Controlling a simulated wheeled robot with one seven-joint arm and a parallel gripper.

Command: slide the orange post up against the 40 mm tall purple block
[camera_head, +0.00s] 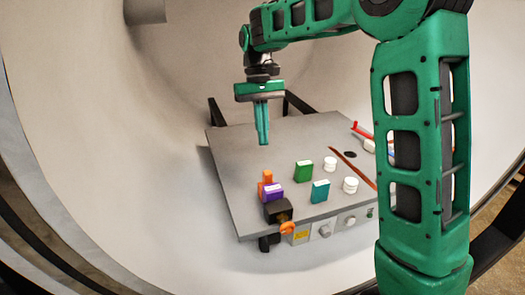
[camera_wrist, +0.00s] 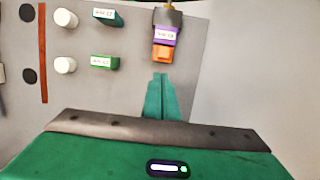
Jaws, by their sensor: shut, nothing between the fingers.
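The orange post (camera_head: 266,180) stands on the grey panel near its left edge, right beside the purple block (camera_head: 273,195). In the wrist view the orange post (camera_wrist: 163,54) sits directly in front of the labelled purple block (camera_wrist: 167,34). I see no clear gap between them, but cannot tell for sure that they touch. My gripper (camera_head: 263,141) is shut and empty, pointing down above the panel. In the wrist view its fingertips (camera_wrist: 161,77) lie just short of the orange post in the picture and in line with it.
A black block (camera_head: 277,211) with an orange-ended fitting (camera_head: 287,227) is beyond the purple block at the panel's edge. A green block (camera_head: 303,171), a teal block (camera_head: 320,191) and white cylinders (camera_head: 350,185) stand to the right. The grey panel (camera_head: 240,150) is bare below my gripper.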

